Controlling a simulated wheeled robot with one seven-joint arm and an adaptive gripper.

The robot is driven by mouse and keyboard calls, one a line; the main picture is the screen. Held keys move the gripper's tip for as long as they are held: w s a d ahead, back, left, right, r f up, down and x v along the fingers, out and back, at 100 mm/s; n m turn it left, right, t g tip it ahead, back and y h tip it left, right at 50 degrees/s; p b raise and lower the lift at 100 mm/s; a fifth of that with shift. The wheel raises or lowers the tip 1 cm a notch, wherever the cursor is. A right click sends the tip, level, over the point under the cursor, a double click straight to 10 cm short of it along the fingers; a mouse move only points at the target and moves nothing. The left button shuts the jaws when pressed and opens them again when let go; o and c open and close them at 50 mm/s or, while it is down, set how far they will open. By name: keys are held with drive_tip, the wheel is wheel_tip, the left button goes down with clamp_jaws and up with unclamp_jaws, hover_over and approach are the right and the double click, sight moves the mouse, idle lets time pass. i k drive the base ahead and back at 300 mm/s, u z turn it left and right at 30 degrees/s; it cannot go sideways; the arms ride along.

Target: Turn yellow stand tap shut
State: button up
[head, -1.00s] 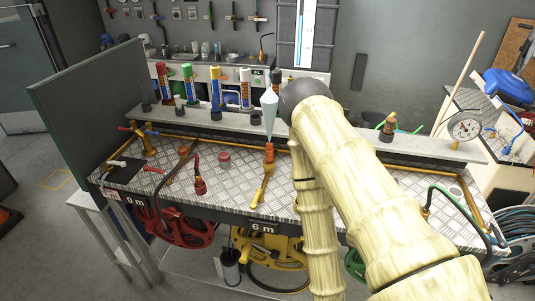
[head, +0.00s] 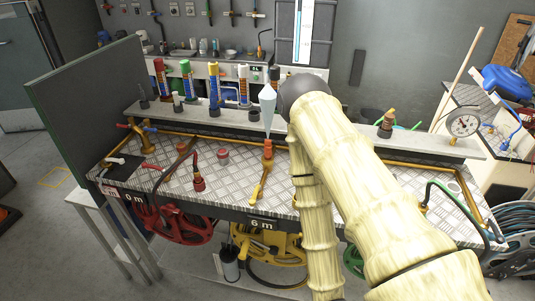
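Under the "6 m" label hangs a yellow hose reel (head: 270,245). Above it on the bench stands a brass-yellow fitting (head: 260,185) with an orange-red collar (head: 268,150) and a pale blue cone above. I take this for the yellow stand's tap, but its handle position is too small to tell. My pale, bamboo-like arm fills the right middle. One link runs down just right of the fitting and leaves at the bottom edge, apart from it in the picture. My gripper is not visible, so its opening and any contact are hidden.
The checker-plate bench (head: 225,185) carries several small red and brass fittings. A red reel (head: 175,222) hangs at left, and a green one (head: 353,262) is partly behind my arm. A grey panel (head: 85,105) bounds the left end. A pressure gauge (head: 463,123) stands at right.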

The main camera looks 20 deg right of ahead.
sight(252, 202)
drive_tip(key=z, duration=2.6)
drive_tip(key=k, duration=0.9)
drive_tip(key=u, duration=2.15)
